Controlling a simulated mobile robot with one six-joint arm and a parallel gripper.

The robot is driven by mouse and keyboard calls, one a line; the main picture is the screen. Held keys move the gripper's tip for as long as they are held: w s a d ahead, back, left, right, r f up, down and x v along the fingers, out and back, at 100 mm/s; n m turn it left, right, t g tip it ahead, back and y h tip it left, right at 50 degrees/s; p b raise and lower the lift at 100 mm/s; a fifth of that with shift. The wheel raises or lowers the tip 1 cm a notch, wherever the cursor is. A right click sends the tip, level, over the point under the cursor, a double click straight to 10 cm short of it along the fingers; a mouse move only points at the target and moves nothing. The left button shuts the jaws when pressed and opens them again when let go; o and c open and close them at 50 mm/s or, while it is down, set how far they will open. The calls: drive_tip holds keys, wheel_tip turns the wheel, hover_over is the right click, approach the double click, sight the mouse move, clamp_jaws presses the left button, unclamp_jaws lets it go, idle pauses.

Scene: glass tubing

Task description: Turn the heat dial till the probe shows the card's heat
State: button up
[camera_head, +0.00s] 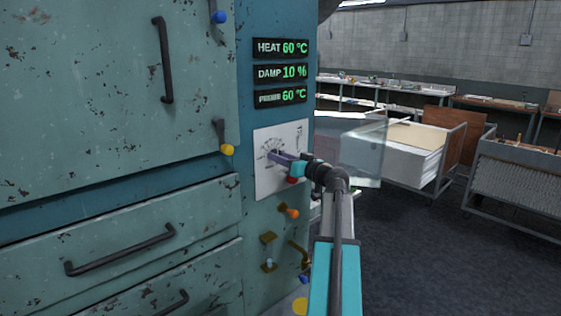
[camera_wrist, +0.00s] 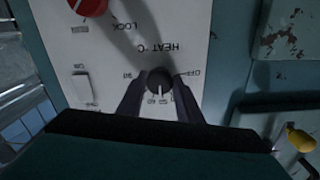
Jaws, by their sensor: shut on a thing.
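My gripper (camera_head: 285,160) reaches the white control panel (camera_head: 262,185) on the teal cabinet. In the wrist view, which shows the panel upside down, my gripper (camera_wrist: 158,90) has its fingers on both sides of the round dark heat dial (camera_wrist: 158,80), shut on it. The dial's white pointer line faces down in that view, toward the small numbers, which are hard to read. The heat readout (camera_head: 281,48) shows 60 °C and the probe readout (camera_head: 281,96) shows 60 °C. I cannot make out a card with a heat on it in either view.
The damp readout (camera_head: 281,72) shows 10 %. A red knob (camera_wrist: 94,6) marked LOCK and a white switch (camera_wrist: 82,88) are on the panel. An orange-tipped lever (camera_head: 290,212) is below it. A translucent pane (camera_head: 362,153) and a cart (camera_head: 410,155) stand right; floor there is open.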

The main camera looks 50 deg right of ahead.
drive_tip(key=m+b, duration=0.3)
drive_tip(key=m, duration=0.1)
idle(0.3)
drive_tip(key=o, duration=1)
drive_tip(key=shift+o, duration=0.2)
drive_tip(key=shift+s, duration=0.1)
drive_tip(key=s+a+b, duration=0.1)
drive_tip(key=s+b, duration=0.2)
drive_tip(key=s, duration=1)
drive_tip(key=shift+s, duration=0.35)
